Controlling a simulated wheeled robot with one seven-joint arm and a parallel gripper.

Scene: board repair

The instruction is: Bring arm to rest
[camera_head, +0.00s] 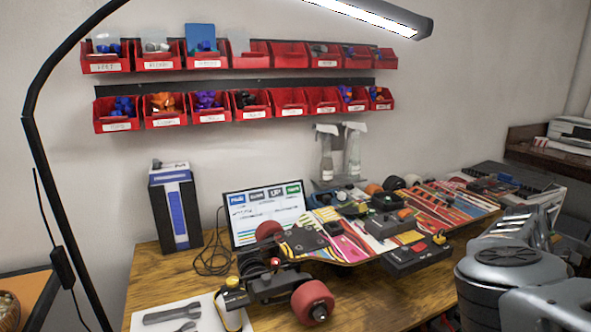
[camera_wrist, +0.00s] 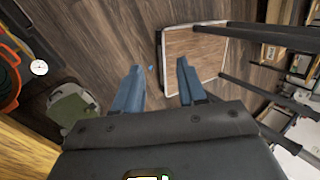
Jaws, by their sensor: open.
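My gripper (camera_wrist: 160,75) shows in the wrist view with its two blue-grey fingers apart and nothing between them. Behind the fingers is a dark wood floor (camera_wrist: 110,30). In the head view my grey arm (camera_head: 515,262) is at the lower right, in front of the table's right end. The gripper itself cannot be made out in the head view. A skateboard (camera_head: 345,245) with red wheels lies on the wooden workbench (camera_head: 375,303), left of my arm and apart from it.
Red parts bins (camera_head: 290,100) hang on the wall. A lamp (camera_head: 380,15) arches overhead from the left. A blue-and-black box (camera_head: 175,210) and a screen (camera_head: 265,213) stand at the back. The wrist view shows dark poles (camera_wrist: 270,37) at right and a framed board (camera_wrist: 195,50).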

